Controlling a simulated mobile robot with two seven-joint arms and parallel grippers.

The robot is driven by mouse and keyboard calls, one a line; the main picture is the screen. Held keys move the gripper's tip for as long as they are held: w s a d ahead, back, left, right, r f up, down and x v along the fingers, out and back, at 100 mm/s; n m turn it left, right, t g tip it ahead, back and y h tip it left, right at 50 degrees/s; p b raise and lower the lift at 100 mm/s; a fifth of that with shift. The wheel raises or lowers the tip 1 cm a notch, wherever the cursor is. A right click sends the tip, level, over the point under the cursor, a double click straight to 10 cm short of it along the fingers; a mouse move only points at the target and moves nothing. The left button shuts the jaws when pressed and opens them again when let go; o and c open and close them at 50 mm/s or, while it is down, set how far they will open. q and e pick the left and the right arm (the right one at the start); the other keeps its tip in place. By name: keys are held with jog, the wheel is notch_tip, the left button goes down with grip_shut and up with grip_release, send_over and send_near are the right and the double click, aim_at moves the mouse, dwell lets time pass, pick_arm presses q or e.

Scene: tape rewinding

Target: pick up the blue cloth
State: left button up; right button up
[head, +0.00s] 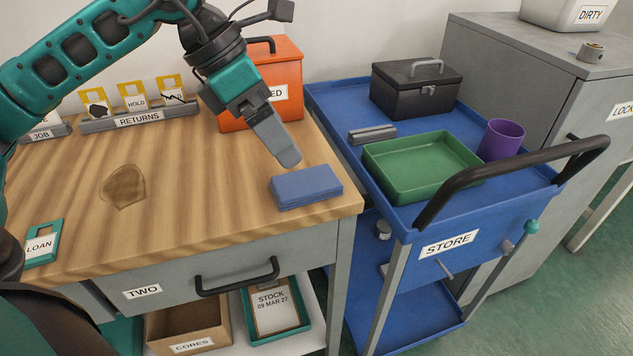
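The blue cloth (306,186) lies folded in a flat rectangular stack on the wooden bench top (200,190), near its right front corner. My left gripper (286,156) reaches in from the upper left, pointing down and to the right. In the picture its fingertip is just above and left of the cloth, apparently apart from it. I see the fingers from the side as one grey shape, so their opening is hidden. My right gripper is not in view.
Behind the gripper stands an orange box (290,65). A RETURNS rack (140,118) is at the back left and a LOAN tag (42,243) at the front left. The blue cart (330,95) on the right holds a green tray (420,190), black toolbox (395,98) and purple cup (501,140).

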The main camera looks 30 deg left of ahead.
pick_arm(q)
jog(key=a+y, duration=0.1)
jog(key=a, duration=0.1)
jog(key=b, duration=0.1)
send_over(296, 184)
jog(key=s+a, duration=0.2)
jog(key=shift+t+y, duration=0.3)
jog(key=shift+y, duration=0.1)
jog(key=f, duration=0.6)
jog(key=shift+w+d+f, duration=0.15)
jog(key=shift+w+d, duration=0.05)
jog(key=x, duration=0.1)
jog(key=b+x, duration=0.1)
jog(key=x, duration=0.2)
jog(key=shift+s+f, duration=0.3)
jog(key=shift+w+d+f, duration=0.15)
jog(key=shift+w+f, duration=0.05)
jog(key=shift+f, duration=0.15)
jog(key=c, duration=1.1)
jog(key=shift+r, duration=0.15)
